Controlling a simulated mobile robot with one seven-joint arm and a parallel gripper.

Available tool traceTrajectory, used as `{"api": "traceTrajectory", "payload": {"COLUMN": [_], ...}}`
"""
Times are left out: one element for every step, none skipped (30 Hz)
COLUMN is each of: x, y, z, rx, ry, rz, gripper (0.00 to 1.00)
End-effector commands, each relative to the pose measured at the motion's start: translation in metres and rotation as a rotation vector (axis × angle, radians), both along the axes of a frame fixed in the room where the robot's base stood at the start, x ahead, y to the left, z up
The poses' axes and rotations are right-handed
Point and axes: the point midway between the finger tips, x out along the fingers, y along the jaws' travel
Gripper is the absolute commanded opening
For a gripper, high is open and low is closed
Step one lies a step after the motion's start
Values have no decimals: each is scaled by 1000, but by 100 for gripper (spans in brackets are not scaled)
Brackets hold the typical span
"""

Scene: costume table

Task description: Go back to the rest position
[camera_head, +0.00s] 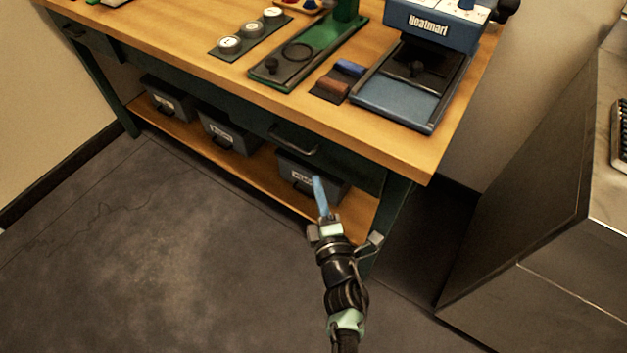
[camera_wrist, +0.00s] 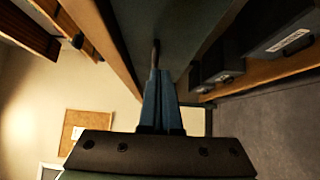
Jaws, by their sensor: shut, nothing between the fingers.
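My gripper (camera_head: 319,196) is in front of the wooden workbench (camera_head: 421,152), below the level of its top and near its right end. In the head view its blue fingers point up the picture, overlapping the lower shelf area. The fingers are together and hold nothing. In the wrist view my gripper (camera_wrist: 157,85) also shows its fingers closed, with the dark underside and front of the bench beyond them. I cannot tell the exact gap between the fingertips and the bench.
A blue Heatmarl press (camera_head: 432,26) and a green tool (camera_head: 310,55) stand on the bench top. Several grey bins (camera_head: 228,132) sit on the lower shelf (camera_head: 245,176). A metal cabinet (camera_head: 540,220) stands at the right. Open floor (camera_head: 150,260) lies at the left.

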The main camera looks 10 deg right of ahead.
Motion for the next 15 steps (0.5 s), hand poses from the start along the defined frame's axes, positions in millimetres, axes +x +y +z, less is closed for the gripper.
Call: {"api": "traceTrajectory", "payload": {"x": [-13, -19, -27, -33, -38, -45, -49, -53, -58, -61, -64, -67, -69, -70, -71], "y": [0, 0, 0, 0, 0, 0, 1, 1, 1, 1, 1, 1, 1, 1, 1], "z": [1, 1, 1, 0, 0, 0, 0, 0, -1, -1, 0, -1, -1, -1, 0], "rx": [0, 0, 0, 1, 1, 1, 1, 1, 1, 1, 0, 0, 0, 0, 0], "ry": [2, 1, 1, 1, 2, 1, 2, 1, 1, 0, 0, 0, 0, 0, -1], "rz": [0, 1, 1, 1, 1, 1, 1, 2, 2, 3, 3, 3, 3, 3, 3], "gripper": [0, 0, 0, 0, 0, 0, 0, 0, 0, 0, 0, 0, 0, 0, 0]}}
